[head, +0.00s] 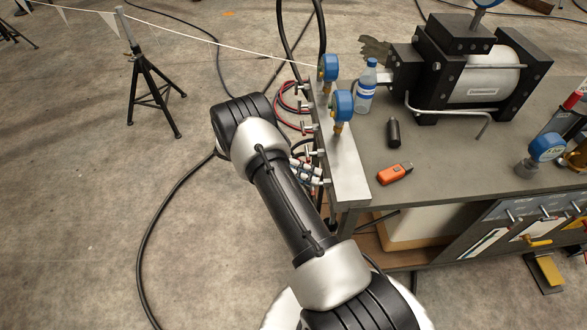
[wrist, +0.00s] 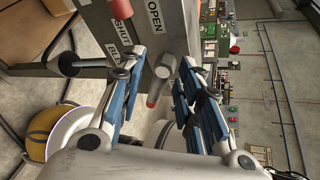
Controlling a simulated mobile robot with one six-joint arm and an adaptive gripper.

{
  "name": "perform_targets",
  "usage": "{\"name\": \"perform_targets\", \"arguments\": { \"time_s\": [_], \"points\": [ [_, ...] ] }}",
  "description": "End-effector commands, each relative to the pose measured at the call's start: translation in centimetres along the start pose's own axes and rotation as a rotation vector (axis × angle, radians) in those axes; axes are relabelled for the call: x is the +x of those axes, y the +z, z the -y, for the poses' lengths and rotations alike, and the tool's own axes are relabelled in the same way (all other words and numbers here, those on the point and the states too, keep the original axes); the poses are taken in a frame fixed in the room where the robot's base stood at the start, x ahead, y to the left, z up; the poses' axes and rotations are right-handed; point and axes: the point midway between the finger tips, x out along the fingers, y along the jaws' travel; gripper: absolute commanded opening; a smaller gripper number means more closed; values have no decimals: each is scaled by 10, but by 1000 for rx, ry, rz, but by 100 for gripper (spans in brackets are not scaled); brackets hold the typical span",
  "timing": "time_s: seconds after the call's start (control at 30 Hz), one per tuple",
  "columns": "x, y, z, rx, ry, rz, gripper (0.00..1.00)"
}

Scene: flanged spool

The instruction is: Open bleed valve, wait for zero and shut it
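The bleed valve (wrist: 164,68) shows in the wrist view as a grey body with a short lever that ends in a red tip (wrist: 152,100). It sits beside a metal plate with labels reading OPEN (wrist: 154,15), SHUT (wrist: 121,30) and a partly covered BLE. My gripper (wrist: 162,62) is open, with one blue-grey finger on each side of the valve in the picture. I see no clear contact. In the head view my gripper (head: 308,172) is at the left side of the bench manifold (head: 345,165), mostly behind my arm. Two blue gauges (head: 341,104) stand on the manifold; their dials face away.
The bench (head: 440,150) holds a pump (head: 480,75), a bottle (head: 366,88), a dark cylinder (head: 393,132), an orange device (head: 394,173) and another blue gauge (head: 546,147). Hoses hang by the manifold. A black tripod (head: 150,80) stands on open floor at left.

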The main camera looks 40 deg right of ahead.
Motion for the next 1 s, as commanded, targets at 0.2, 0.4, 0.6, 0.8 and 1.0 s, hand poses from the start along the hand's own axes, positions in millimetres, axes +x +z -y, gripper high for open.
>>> {"name": "perform_targets", "arguments": {
  "time_s": [0.2, 0.4, 0.6, 0.8, 1.0],
  "points": [
    [-47, 0, -1, 3, 5, 3, 32],
    [-86, -1, -1, 2, 4, 2, 32],
    [-105, 0, -1, 1, 2, 1, 32],
    [-109, 0, 0, 0, 2, 0, 32],
    [-108, 0, 0, 0, 2, 0, 32]
  ]
}}
